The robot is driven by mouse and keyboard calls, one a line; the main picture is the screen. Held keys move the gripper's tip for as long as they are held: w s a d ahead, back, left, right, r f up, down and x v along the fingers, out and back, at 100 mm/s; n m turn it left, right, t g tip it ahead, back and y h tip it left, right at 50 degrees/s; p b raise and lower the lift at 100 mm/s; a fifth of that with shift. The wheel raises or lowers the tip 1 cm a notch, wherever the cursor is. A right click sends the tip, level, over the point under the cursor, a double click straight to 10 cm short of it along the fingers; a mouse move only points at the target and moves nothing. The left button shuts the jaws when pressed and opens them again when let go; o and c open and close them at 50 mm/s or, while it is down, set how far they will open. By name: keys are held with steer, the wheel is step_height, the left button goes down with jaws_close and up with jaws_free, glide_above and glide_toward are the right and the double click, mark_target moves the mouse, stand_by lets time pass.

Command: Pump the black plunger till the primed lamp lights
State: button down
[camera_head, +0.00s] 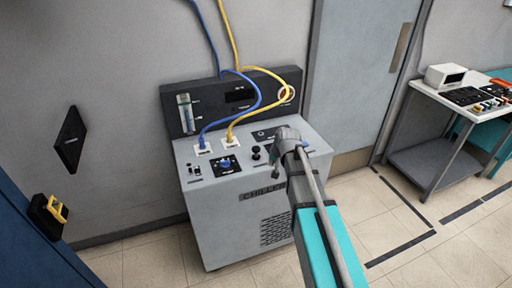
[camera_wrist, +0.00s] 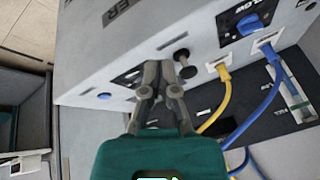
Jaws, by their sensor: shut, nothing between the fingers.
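The black plunger (camera_head: 256,152) stands on the top of the grey chiller (camera_head: 222,225), right of the blue flow knob. In the wrist view the plunger's round black head (camera_wrist: 187,71) shows just right of my fingertips. My gripper (camera_wrist: 159,68) is shut and empty, its tips beside the plunger; I cannot tell whether they touch it. In the head view my gripper (camera_head: 276,172) is small and partly hidden by its own wrist. A small round blue piece (camera_wrist: 103,96) sits on the panel left of my fingers; I cannot tell whether it is the primed lamp.
Blue (camera_head: 262,98) and yellow (camera_head: 245,118) cables plug into white sockets left of the plunger. The blue flow knob (camera_head: 225,163) sits beside them. A dark back panel (camera_head: 205,118) rises behind. A cart (camera_head: 425,160) stands far right. The floor between is clear.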

mark_target(256, 148)
steer(key=w+a+r+m+t, duration=0.1)
steer(key=w+a+r+t, duration=0.1)
steer(key=w, duration=0.6)
steer(key=w+a+r+m+t+y+p, duration=0.1)
steer(key=w+a+r, duration=0.2)
steer(key=w, duration=0.5)
steer(key=shift+w+a+r+t+y, duration=0.3)
steer(key=shift+w+t, duration=0.1)
steer(key=shift+f, duration=0.1)
step_height(256, 148, down, 9)
steer(key=b, duration=0.8)
steer(key=shift+r, duration=0.2)
steer(key=shift+f, duration=0.1)
stand_by(0.6)
steer(key=shift+f+b, duration=0.3)
steer(key=shift+b, duration=0.25)
